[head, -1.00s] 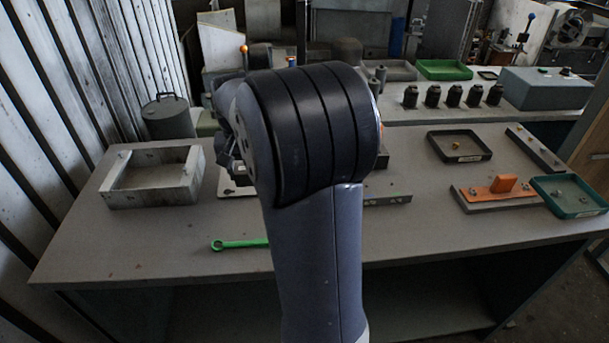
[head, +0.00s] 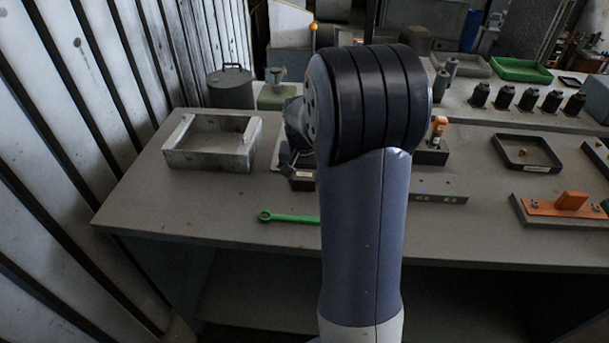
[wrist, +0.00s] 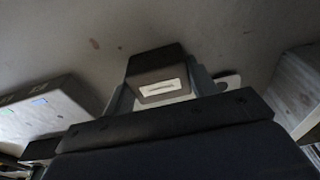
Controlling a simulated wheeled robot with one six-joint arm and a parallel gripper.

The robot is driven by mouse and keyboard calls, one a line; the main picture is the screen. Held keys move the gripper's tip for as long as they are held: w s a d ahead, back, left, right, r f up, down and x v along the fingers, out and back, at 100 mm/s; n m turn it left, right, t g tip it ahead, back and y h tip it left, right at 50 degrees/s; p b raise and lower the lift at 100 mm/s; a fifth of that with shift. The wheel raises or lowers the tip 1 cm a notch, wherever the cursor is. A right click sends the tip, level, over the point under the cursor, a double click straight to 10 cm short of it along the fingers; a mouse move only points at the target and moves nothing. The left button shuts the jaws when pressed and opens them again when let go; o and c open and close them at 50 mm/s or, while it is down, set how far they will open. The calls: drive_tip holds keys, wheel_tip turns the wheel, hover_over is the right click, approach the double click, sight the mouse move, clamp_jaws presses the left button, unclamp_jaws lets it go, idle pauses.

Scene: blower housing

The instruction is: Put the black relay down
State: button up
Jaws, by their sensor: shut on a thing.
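The black relay (wrist: 160,72), a dark block with a white label, sits between the fingers of my gripper (wrist: 160,85) in the wrist view. My gripper is shut on it. The grey tabletop (wrist: 110,25) lies beyond it; I cannot tell whether the relay touches it. In the head view my arm covers much of the middle of the table (head: 240,190). A dark labelled block (head: 303,180), seemingly the relay, shows low beside my wrist, left of the arm.
A grey open frame (head: 210,145) stands left, with a green wrench (head: 288,217) near the front. Right of my arm are a grey bar (head: 438,197), a dark block with an orange-topped part (head: 432,156), and a dark tray (head: 525,153). The left front table area is clear.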

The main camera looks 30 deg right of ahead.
sight(304, 179)
drive_tip(key=o, duration=1)
drive_tip(key=r, duration=0.4)
drive_tip(key=s+r, duration=0.1)
drive_tip(key=r, duration=0.3)
drive_tip(key=a+r, duration=0.1)
drive_tip(key=r, duration=0.3)
drive_tip(key=shift+s+p, duration=0.25)
drive_tip(key=shift+p, duration=0.1)
